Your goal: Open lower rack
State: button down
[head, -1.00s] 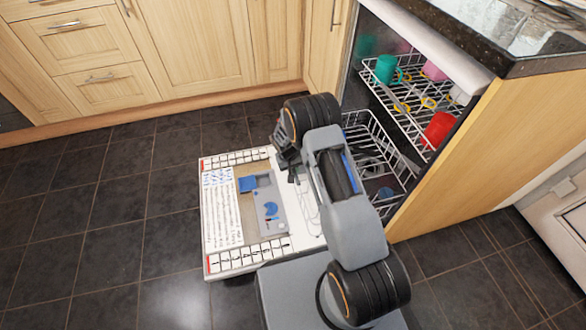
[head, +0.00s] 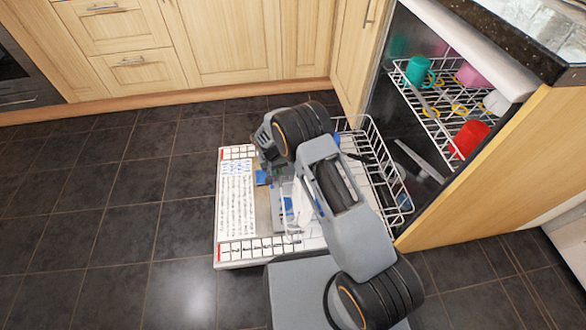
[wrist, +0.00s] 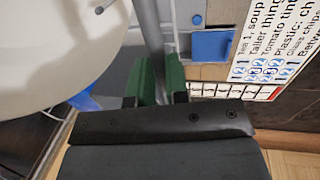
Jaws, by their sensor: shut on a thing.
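The white wire lower rack (head: 392,165) shows partly outside the dishwasher in the head view, above the inner side of the open door (head: 237,205). My arm hides its left part. My gripper (head: 265,148) is at the rack's outer side in the head view, its fingertips hidden. In the wrist view, the green fingers of my gripper (wrist: 158,78) are closed around a grey bar (wrist: 146,30) of the rack. A large white round dish (wrist: 55,50) fills the left of the wrist view.
The upper rack (head: 436,118) stays inside the dishwasher, holding a teal mug (head: 418,70), a red cup (head: 470,138) and a pink cup (head: 470,76). A granite counter (head: 505,38) overhangs at right. Wooden cabinets (head: 225,40) stand behind. Dark tiled floor (head: 110,225) is clear at left.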

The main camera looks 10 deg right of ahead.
jog(key=shift+a+b, duration=0.3)
jog(key=shift+a, duration=2)
jog(key=c, duration=1.1)
grip_release()
jog(key=a+r+p, duration=0.1)
jog(key=r, duration=0.3)
jog(key=r+p, duration=0.2)
jog(key=r, duration=0.3)
jog(key=a+r+p, duration=0.1)
jog(key=r+p, duration=0.1)
jog(key=r, duration=0.2)
jog(key=shift+a+r, duration=0.3)
